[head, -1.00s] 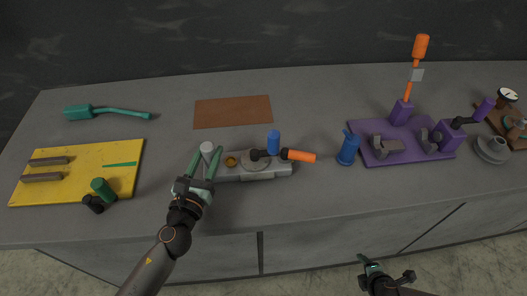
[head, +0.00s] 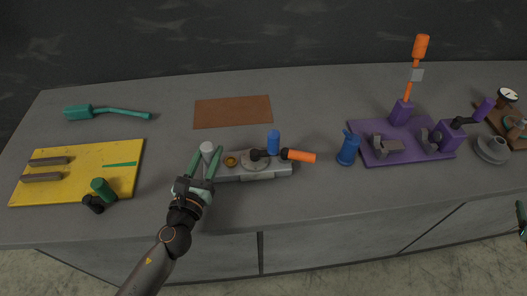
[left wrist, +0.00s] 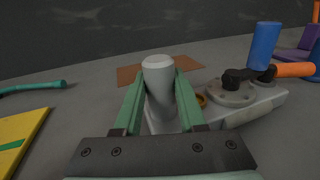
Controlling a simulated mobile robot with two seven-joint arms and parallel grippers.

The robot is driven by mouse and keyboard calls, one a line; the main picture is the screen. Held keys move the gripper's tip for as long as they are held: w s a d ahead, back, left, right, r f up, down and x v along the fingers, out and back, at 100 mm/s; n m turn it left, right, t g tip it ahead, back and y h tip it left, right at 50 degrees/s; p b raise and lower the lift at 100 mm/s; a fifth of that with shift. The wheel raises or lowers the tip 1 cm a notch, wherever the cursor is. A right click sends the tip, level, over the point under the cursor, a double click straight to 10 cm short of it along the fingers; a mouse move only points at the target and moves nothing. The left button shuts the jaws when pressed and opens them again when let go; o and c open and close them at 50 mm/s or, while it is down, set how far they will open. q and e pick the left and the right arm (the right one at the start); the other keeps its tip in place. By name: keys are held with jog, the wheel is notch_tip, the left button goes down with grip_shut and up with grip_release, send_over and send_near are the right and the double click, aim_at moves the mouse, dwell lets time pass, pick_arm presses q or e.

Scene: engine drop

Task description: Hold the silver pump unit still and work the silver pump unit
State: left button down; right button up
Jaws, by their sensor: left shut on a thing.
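The silver pump unit (head: 270,171) sits on the grey bench, with a round plate, a black crank arm, an orange handle (head: 301,156) and a brass ring on top. A blue cylinder (head: 273,141) stands at its back edge. My left gripper (head: 205,160) is shut on the upright silver post (head: 207,149) at the unit's left end. In the left wrist view the post (left wrist: 158,75) stands between the two green fingers, with the pump unit (left wrist: 245,105) to the right. My right gripper (head: 521,220) is at the right picture edge, mostly cut off, away from the unit.
A yellow board (head: 75,185) lies at left with a green cylinder (head: 102,188). A teal tool (head: 105,112) and brown mat (head: 233,111) lie behind. A blue piece (head: 348,148) and purple fixture (head: 435,156) stand to the right. Bench in front of the unit is clear.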

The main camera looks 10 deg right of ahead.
jog(key=d+r+t+h, duration=0.15)
jog(key=d+r, duration=0.55)
jog(key=r, duration=0.7)
jog(key=w+a+r+m+t+y, duration=0.1)
jog(key=w+a+r+m, duration=0.45)
jog(key=w, duration=0.35)
jog(key=w+a+r+m+t+y, duration=0.2)
jog(key=w+a+r+m, duration=0.25)
jog(key=w+m, duration=0.35)
jog(key=w+a+r+t+y, duration=0.2)
jog(key=w+a+r+y, duration=0.2)
jog(key=w+a+r, duration=0.4)
jog(key=w+a+r+t+y, duration=0.1)
jog(key=w+a+r+y, duration=0.3)
jog(key=a, duration=0.7)
jog(key=w+a+n+g+y, duration=0.25)
jog(key=a+n+y, duration=0.25)
jog(key=a, duration=0.6)
jog(key=n+g+h, duration=0.5)
jog(key=n+g, duration=1.1)
jog(key=n, duration=0.8)
send_over(274, 134)
notch_tip(274, 134, down, 13)
jog(key=shift+r, duration=0.1)
jog(key=shift+f, duration=5.2)
